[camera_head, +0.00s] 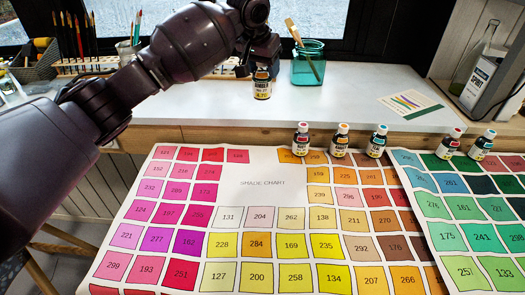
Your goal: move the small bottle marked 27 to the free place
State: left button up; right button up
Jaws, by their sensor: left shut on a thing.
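My left gripper (262,66) points down and is shut on a small bottle (262,90) with a dark upper part and a white and yellow label. The bottle is upright, above the white worktop near its front edge; its number is too small to read surely. A row of similar small bottles stands to the right along the chart's back edge: one with a pink cap (301,140), one orange (341,140), one teal (376,141), then a red-capped one (451,143) and another teal one (484,145). A wide gap lies between the teal and red-capped bottles. My right gripper is out of view.
The colour chart (262,183) covers the front surface, with a second sheet at right. A teal glass jar with a brush (308,65) stands behind, right of my gripper. A painted card (410,104) lies on the worktop (340,105). A spirit bottle (472,80) stands far right.

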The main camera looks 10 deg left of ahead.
pick_arm(q)
notch_tip(320, 180, down, 15)
jog(key=b, duration=0.3)
jog(key=shift+r+b, duration=0.2)
jog(key=shift+b, duration=0.1)
notch_tip(320, 180, down, 6)
jog(key=shift+w+r+b, duration=0.1)
jog(key=shift+r+b, duration=0.1)
jog(key=shift+b, duration=0.6)
jog(key=shift+r, duration=0.25)
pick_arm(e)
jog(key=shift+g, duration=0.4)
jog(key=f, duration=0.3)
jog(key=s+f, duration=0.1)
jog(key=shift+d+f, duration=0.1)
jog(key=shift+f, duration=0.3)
pick_arm(q)
jog(key=shift+f, duration=0.1)
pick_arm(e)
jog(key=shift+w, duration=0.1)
pick_arm(q)
jog(key=o, duration=0.7)
